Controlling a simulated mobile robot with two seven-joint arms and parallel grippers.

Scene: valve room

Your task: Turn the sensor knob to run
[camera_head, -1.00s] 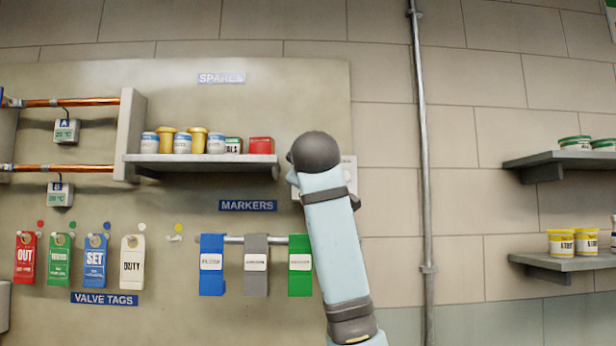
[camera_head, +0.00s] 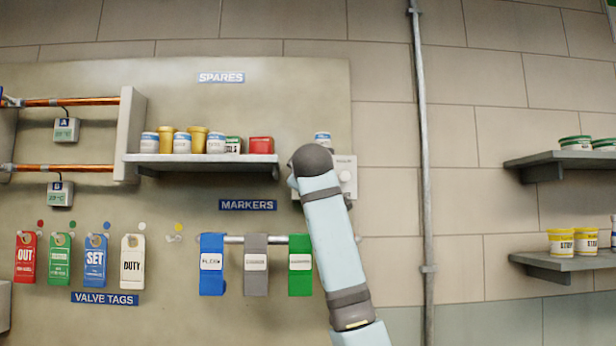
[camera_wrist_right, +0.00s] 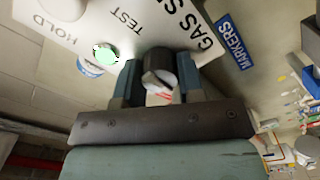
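A white sensor panel (camera_head: 346,164) hangs on the wall, partly covered by my right arm in the head view. In the right wrist view the panel (camera_wrist_right: 165,22) shows the words HOLD, TEST and part of GAS S. A dark grey knob (camera_wrist_right: 159,72) sits between the two fingers of my right gripper (camera_wrist_right: 158,78). The fingers lie against its sides, as far as I can tell. No RUN mark is readable, and I cannot tell where the knob points. My left gripper is out of view.
A lit green lamp (camera_wrist_right: 105,54) and a second round grey part (camera_wrist_right: 65,8) sit on the panel. A shelf with jars (camera_head: 205,160) stands left of my arm. Blue, grey and green markers (camera_head: 256,265) hang below. A vertical pipe (camera_head: 424,180) runs to the right.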

